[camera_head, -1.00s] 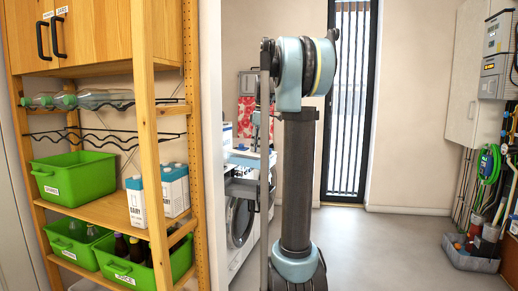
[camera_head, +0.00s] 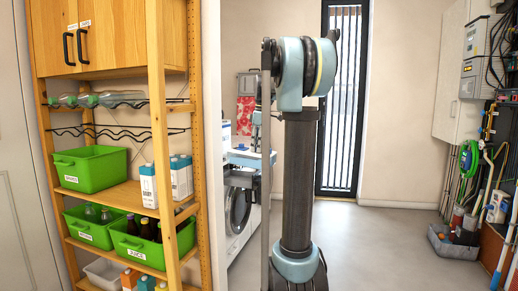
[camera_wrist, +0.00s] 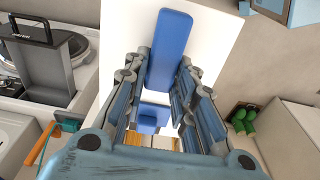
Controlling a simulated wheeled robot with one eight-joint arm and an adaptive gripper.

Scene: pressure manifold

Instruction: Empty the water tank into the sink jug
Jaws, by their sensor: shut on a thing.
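My gripper (camera_wrist: 163,68) is shut on a blue bar (camera_wrist: 170,35), which lies between its fingers in the wrist view. Behind the bar is a white, flat-sided body (camera_wrist: 215,35) that looks like the water tank; its far parts are hidden. A smaller blue block (camera_wrist: 152,117) shows lower between the fingers. In the head view, my arm stands in front and hides most of the gripper; a pale blue and white piece (camera_head: 250,157) shows beside it. I cannot make out the sink jug in either view.
Left is a wooden shelf (camera_head: 160,130) with green bins (camera_head: 92,170) and cartons (camera_head: 148,187). A washing machine (camera_head: 238,213) stands behind my arm. Right is a wall with pipes and a grey crate (camera_head: 455,245). The floor (camera_head: 380,255) between is clear.

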